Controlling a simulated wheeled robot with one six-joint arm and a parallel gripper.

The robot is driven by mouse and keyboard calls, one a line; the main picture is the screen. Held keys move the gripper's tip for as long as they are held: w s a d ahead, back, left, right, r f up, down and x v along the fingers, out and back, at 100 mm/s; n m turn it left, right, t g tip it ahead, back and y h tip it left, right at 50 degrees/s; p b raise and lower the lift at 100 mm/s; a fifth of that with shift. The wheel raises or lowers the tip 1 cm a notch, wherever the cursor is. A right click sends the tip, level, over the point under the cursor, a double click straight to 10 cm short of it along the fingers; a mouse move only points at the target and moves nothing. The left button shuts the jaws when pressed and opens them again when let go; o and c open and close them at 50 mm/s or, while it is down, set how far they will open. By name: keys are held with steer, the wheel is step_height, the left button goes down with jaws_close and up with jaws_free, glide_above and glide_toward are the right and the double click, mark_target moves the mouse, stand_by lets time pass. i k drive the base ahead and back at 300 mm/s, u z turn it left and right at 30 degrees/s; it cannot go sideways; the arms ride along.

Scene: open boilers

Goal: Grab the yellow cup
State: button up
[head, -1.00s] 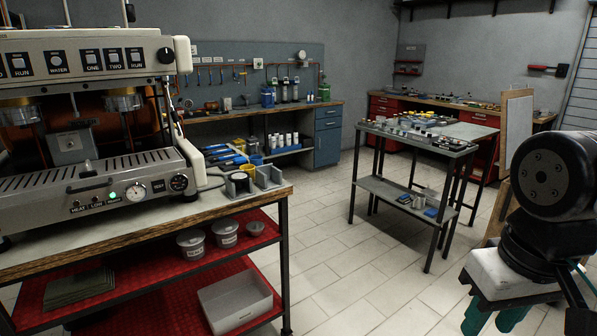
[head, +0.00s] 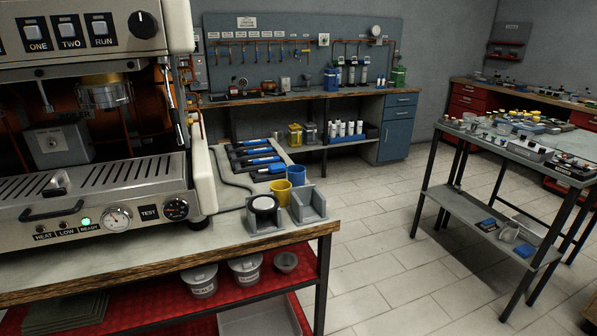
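A yellow cup (head: 281,192) stands on the workbench (head: 180,262), right of the espresso machine. A blue cup (head: 296,174) stands close behind it, slightly to the right. A grey holder (head: 308,204) is in front of the yellow cup and to its right. A second grey stand with a round white-topped black piece (head: 264,206) is in front of it to the left. The lower part of the yellow cup is partly hidden by these. My gripper is not in view.
The espresso machine (head: 100,190) fills the left. Blue-handled tools (head: 258,160) lie behind the cups. A red shelf (head: 165,305) with white tubs is below. A cluttered metal table (head: 500,150) stands at right. Tiled floor (head: 385,240) between them is clear.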

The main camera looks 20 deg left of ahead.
mark_target(281, 188)
steer(key=i, duration=4.1)
steer(key=u, duration=3.7)
